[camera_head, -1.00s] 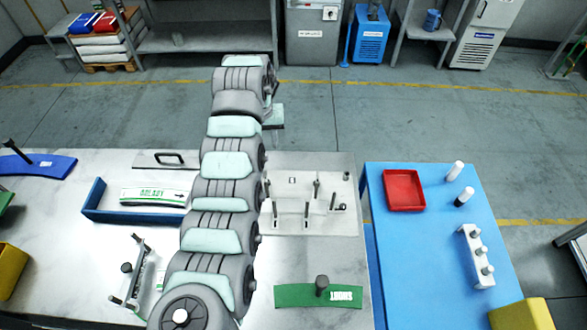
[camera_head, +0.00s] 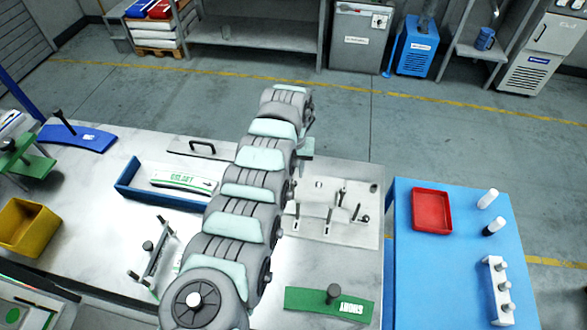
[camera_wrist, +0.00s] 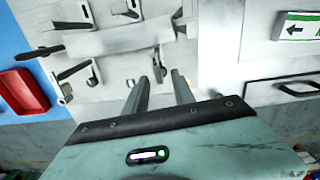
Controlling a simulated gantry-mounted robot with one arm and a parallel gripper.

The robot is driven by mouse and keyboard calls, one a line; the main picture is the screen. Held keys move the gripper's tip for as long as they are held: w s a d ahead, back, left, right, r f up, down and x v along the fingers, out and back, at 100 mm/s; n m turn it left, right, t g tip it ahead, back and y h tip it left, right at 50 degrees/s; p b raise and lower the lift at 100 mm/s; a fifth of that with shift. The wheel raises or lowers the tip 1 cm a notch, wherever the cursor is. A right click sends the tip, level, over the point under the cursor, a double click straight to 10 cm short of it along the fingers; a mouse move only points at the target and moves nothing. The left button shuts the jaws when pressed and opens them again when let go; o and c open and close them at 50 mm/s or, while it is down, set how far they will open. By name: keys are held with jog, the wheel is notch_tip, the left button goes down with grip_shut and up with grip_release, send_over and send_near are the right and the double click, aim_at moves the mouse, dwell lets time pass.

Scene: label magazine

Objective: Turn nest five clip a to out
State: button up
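The pale clip plate (camera_head: 350,236) lies on the metal table, right of my arm in the head view, with several small upright clips (camera_head: 328,215) on it. The wrist view shows the plate (camera_wrist: 113,46) from above, with dark-levered clips such as one at the left (camera_wrist: 74,71) and one near my fingers (camera_wrist: 158,68). I cannot read any nest numbers or clip letters, so I cannot tell which is nest five clip a. My gripper (camera_wrist: 158,82) has two grey fingers apart with a gap between them, and nothing shows held. In the head view my arm hides the fingers.
A red tray (camera_head: 432,211) and white posts stand on the blue side table (camera_head: 425,285) at the right. A dark handle (camera_wrist: 285,88) shows at right in the wrist view.

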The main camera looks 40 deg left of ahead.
jog(key=shift+f, duration=0.1)
jog(key=shift+c, duration=0.3)
grip_shut()
